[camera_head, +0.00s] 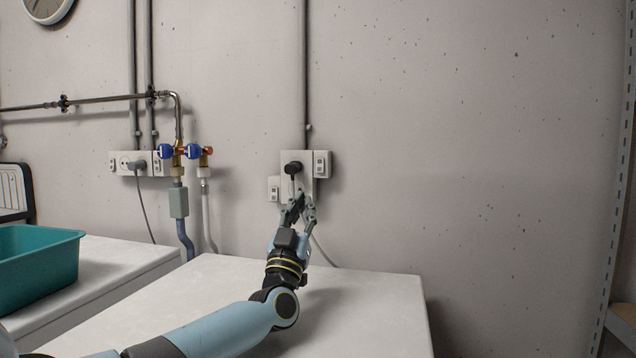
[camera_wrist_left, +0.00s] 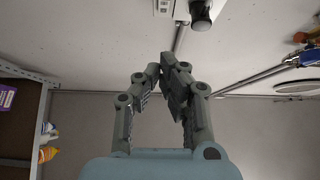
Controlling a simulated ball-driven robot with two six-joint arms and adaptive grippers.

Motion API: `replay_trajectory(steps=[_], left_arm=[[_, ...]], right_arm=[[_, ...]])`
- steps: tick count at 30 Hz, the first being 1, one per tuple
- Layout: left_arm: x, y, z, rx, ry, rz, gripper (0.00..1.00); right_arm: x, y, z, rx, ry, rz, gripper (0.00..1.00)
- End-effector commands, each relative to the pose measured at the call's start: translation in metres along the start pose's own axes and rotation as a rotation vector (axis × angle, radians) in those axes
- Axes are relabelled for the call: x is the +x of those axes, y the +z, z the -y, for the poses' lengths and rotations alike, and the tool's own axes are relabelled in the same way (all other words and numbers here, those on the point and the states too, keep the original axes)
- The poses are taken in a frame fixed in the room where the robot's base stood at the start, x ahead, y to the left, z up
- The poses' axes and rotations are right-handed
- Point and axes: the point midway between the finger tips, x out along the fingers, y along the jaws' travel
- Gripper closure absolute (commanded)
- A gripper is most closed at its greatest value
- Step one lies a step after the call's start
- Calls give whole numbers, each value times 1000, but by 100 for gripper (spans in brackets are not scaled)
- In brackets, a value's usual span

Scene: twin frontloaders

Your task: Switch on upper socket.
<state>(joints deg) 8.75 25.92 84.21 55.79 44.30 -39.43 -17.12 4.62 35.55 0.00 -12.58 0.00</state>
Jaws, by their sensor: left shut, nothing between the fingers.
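A white wall socket panel (camera_head: 308,160) is on the wall in the middle of the head view, with a black plug (camera_head: 293,168) in its upper part. A white switch box (camera_head: 322,164) adjoins it on the upper right, and another switch box (camera_head: 273,189) on the lower left. My left gripper (camera_head: 297,198) is shut and empty, in front of the panel's lower part and below the plug. It hides the panel's lower part; contact with the panel cannot be told. In the left wrist view, the gripper (camera_wrist_left: 164,62) is below a white switch box (camera_wrist_left: 164,7) and the black plug (camera_wrist_left: 201,14). My right gripper is out of view.
A white worktop (camera_head: 370,300) lies below the panel. A second socket group (camera_head: 128,162) and pipes with blue valves (camera_head: 166,151) are on the wall at left. A teal bin (camera_head: 40,262) stands at the far left. The wall right of the panel is clear.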

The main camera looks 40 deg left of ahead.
Motion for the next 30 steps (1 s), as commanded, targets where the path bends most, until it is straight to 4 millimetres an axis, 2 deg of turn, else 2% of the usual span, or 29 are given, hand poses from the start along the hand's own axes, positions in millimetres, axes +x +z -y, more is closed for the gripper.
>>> replay_trajectory(steps=[7, 11, 24, 27, 30], left_arm=[[3, -1, 0, 0, 0, -1, 100], [15, -1, 0, 0, 0, -2, 100], [104, 0, 0, 0, -1, -2, 100], [112, 17, 0, 1, -2, 1, 100], [120, 24, 0, 0, -1, 1, 100]], right_arm=[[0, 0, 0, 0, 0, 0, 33], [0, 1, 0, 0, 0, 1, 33], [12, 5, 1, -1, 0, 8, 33], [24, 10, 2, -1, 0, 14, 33], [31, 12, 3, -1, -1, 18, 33]])
